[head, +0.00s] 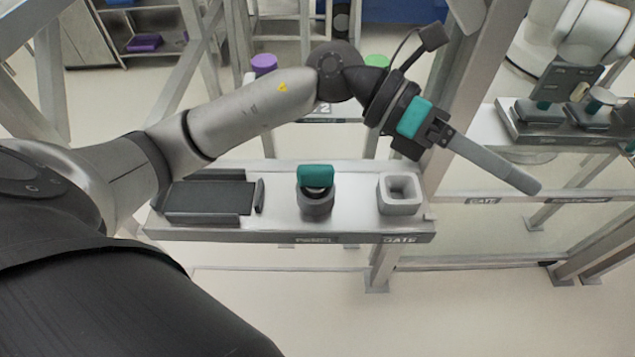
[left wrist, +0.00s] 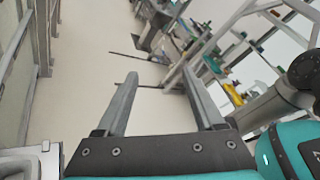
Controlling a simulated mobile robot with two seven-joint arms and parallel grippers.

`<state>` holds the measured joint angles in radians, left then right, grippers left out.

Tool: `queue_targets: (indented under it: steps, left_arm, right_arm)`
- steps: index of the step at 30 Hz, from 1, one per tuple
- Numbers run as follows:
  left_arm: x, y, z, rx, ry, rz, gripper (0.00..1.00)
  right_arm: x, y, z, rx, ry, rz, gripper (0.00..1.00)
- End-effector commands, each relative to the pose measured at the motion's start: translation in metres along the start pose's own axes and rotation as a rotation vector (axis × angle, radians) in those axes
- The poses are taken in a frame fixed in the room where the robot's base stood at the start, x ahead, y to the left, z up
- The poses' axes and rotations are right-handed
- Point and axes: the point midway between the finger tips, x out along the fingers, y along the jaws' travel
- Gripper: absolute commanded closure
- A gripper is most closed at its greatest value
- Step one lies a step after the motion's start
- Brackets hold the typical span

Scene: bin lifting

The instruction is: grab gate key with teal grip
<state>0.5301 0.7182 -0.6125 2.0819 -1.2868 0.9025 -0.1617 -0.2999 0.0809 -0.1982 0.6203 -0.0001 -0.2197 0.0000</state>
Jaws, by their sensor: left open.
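The gate key shows as a teal grip (head: 315,177) standing upright in a dark round holder (head: 316,205) on the pale shelf; its lower part is hidden in the holder. A grey square block with an opening (head: 400,194) stands to its right, above the label "GATE". My left gripper (head: 532,186) is right of the shelf and apart from the key, its fingers pointing right and down. In the left wrist view, its two fingers (left wrist: 159,74) are spread with nothing between them. I cannot make out the key there. My right gripper is not identifiable.
A dark tray (head: 208,199) lies at the shelf's left end. An upright post (head: 462,90) stands behind my left wrist. At the right, another bench (head: 510,122) holds dark fixtures with teal parts, beneath a pale arm. The floor in front is clear.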

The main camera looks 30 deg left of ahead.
Motion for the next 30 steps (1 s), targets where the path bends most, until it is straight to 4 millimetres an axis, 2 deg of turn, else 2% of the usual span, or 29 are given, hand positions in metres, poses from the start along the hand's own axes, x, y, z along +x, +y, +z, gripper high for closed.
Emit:
queue_targets:
  steps: [3,5,9,12,15,18,23,30]
  left_arm:
    - [-0.028,0.036,-0.033,0.120,0.284,0.154,0.30]
    - [-0.049,0.055,-0.047,0.160,0.425,0.238,0.30]
    - [-0.117,0.093,-0.067,0.199,0.727,0.441,0.30]
    - [-0.166,0.108,-0.072,0.187,0.897,0.568,0.30]
    - [-0.206,0.114,-0.073,0.161,1.018,0.665,0.30]
    - [-0.232,0.115,-0.073,0.134,1.093,0.726,0.30]
    - [-0.244,0.120,-0.081,0.114,1.137,0.756,0.30]
    - [-0.233,0.149,-0.120,0.113,1.137,0.753,0.30]
  right_arm:
    - [0.000,0.000,0.000,0.000,0.001,0.000,0.50]
    - [0.000,0.000,0.000,-0.001,0.001,0.000,0.50]
    - [0.000,0.000,-0.001,-0.001,0.001,0.000,0.50]
    - [0.000,0.000,-0.001,-0.001,0.001,-0.001,0.50]
    - [0.000,0.000,-0.001,-0.002,0.001,-0.001,0.50]
    - [0.000,-0.001,-0.001,-0.002,0.001,-0.001,0.50]
    - [0.000,-0.001,0.000,-0.002,0.000,-0.001,0.50]
    - [-0.001,-0.001,0.000,-0.003,0.000,-0.001,0.50]
